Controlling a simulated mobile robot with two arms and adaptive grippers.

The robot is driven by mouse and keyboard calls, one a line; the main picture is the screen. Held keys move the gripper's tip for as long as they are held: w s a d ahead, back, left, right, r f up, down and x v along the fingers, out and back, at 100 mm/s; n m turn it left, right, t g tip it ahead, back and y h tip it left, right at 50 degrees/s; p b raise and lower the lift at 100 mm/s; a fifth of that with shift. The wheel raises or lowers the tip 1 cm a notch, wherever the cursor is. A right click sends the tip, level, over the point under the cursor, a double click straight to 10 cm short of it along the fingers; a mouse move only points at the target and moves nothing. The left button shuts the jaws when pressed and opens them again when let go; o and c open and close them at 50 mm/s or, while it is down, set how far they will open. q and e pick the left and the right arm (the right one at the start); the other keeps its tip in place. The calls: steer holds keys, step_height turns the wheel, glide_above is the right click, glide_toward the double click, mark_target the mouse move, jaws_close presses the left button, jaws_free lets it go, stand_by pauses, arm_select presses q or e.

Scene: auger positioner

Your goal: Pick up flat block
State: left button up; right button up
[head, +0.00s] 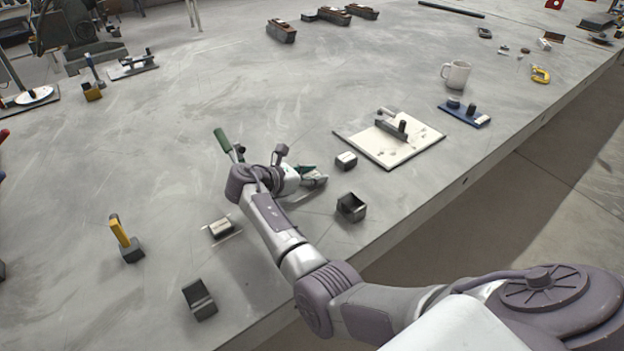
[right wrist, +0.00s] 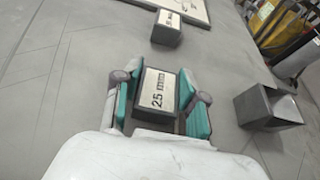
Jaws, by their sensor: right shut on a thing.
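My right gripper (head: 312,175) is over the grey bench top. In the right wrist view, its teal fingers (right wrist: 160,108) are closed on the two sides of a dark block (right wrist: 158,92) with a white top marked "25 mm". In the head view this block is mostly hidden by the gripper. I cannot tell whether it touches the bench. A similar dark block with a white top (head: 346,160) sits just beyond; it also shows ahead in the right wrist view (right wrist: 167,28). Another white-topped block (head: 221,227) lies to the left of my forearm. My left gripper is not in view.
An open dark box (head: 351,207) stands right of the gripper, near the bench edge. A white board (head: 420,140) lies behind it, with a mug (head: 456,75) farther back. A yellow-handled tool (head: 120,232) and a dark holder (head: 199,299) stand left. The bench's middle is clear.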

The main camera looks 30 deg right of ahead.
jaws_close()
steer(key=shift+r, duration=0.1)
